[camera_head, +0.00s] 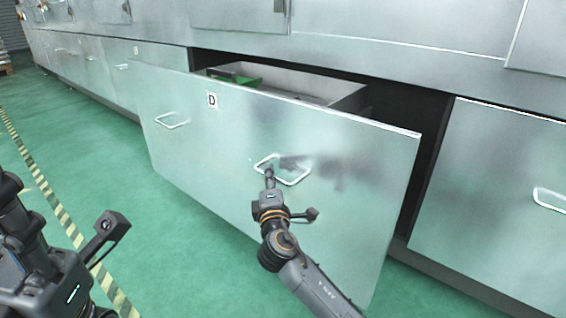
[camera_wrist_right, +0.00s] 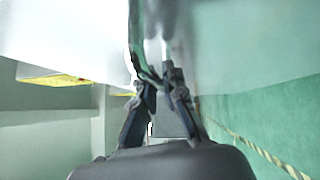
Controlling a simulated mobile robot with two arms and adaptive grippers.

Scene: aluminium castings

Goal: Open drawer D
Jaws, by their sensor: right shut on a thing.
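Drawer D (camera_head: 230,135) is a wide silver metal front with a label "D" (camera_head: 212,100) near its top left. It stands pulled out from the cabinet, and its open inside shows behind the front. It has two pale loop handles, a left one (camera_head: 172,121) and a right one (camera_head: 297,177). My right gripper (camera_head: 269,172) is at the left end of the right handle and shut on it. In the right wrist view my right gripper's dark fingers (camera_wrist_right: 160,78) are close together against the drawer. My left arm shows at the lower left, but its fingertips are not clearly seen.
A green thing (camera_head: 235,79) lies inside the drawer. Closed drawer fronts stand on both sides, the right one with a handle (camera_head: 552,199). A yellow-black floor stripe (camera_head: 55,207) runs along the left. The green floor (camera_head: 150,225) before the drawer is clear.

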